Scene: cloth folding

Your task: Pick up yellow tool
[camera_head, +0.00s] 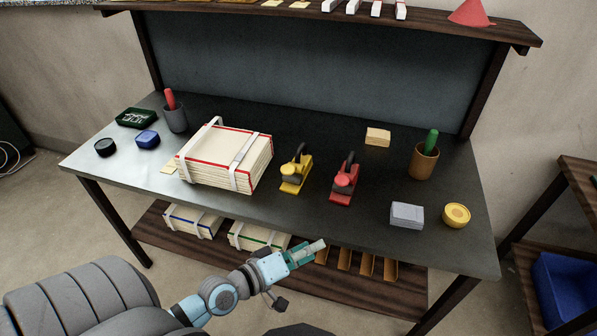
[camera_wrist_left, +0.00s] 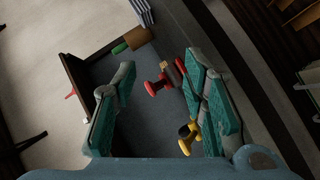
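The yellow tool (camera_head: 296,171) stands on the dark workbench (camera_head: 300,222), just right of the strapped stack of boards. It also shows in the left wrist view (camera_wrist_left: 187,136), beside the right-hand finger and partly hidden by it. My left gripper (camera_head: 310,251) is in front of the bench's front edge, near and below the yellow tool in the head view, and apart from it. In the left wrist view its two teal fingers (camera_wrist_left: 158,78) are spread wide with nothing held between them. My right gripper is in neither view.
A similar red tool (camera_head: 344,183) stands right of the yellow one. The strapped boards (camera_head: 225,157) are on its left. A grey block (camera_head: 407,215), a yellow round tin (camera_head: 456,215) and a brown cup (camera_head: 423,163) are farther right. A lower shelf (camera_head: 160,235) holds more stacks.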

